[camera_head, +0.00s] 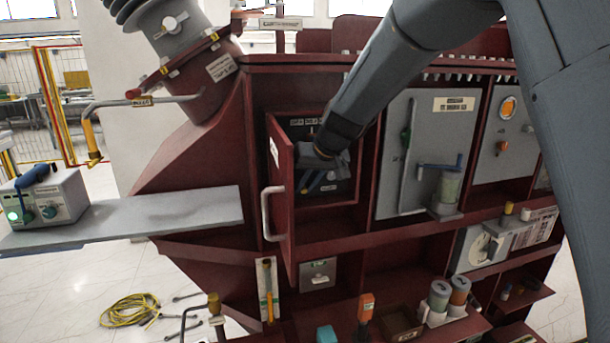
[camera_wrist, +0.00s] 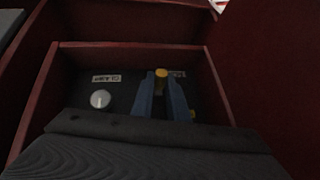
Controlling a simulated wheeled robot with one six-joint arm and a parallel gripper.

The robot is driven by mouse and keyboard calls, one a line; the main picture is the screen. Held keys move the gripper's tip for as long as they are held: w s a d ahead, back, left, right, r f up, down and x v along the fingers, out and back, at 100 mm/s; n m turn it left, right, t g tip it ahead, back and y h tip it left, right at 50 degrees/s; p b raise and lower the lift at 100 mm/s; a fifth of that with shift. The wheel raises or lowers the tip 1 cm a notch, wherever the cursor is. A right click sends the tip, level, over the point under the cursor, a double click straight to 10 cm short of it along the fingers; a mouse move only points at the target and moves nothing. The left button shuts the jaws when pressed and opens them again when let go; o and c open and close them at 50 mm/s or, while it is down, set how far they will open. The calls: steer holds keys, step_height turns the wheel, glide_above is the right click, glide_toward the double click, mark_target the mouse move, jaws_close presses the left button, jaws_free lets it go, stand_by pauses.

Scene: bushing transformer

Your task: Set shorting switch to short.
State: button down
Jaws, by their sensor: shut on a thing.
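In the head view my gripper (camera_head: 318,181) reaches into an open compartment in the red transformer tank. In the wrist view its two blue fingers (camera_wrist: 161,84) are shut on a small yellow-tipped switch handle (camera_wrist: 161,73), which shows between them. The switch handle stands against the dark back panel (camera_wrist: 120,95) of the compartment. Most of the handle is hidden by my fingers, and I cannot tell which position it is in. The panel's small labels are too blurred to read reliably.
A round silver knob (camera_wrist: 100,99) sits on the panel left of my fingers. The compartment's red door (camera_head: 280,190) with its pale handle (camera_head: 267,213) stands open on the left. Red walls surround my gripper closely.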

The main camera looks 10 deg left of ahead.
steer(key=shift+w+r+g+h+p, duration=0.15)
steer(key=shift+r+g+h+p, duration=0.4)
steer(key=shift+g+p, duration=0.65)
steer(key=c, duration=1.7)
jaws_free()
steer(key=shift+f, duration=0.15)
steer(key=shift+c, duration=0.2)
steer(key=b+v, duration=0.3)
steer(key=v, duration=0.4)
steer(key=shift+s+r, duration=0.2)
steer(key=shift+r, duration=0.15)
steer(key=shift+d, duration=0.1)
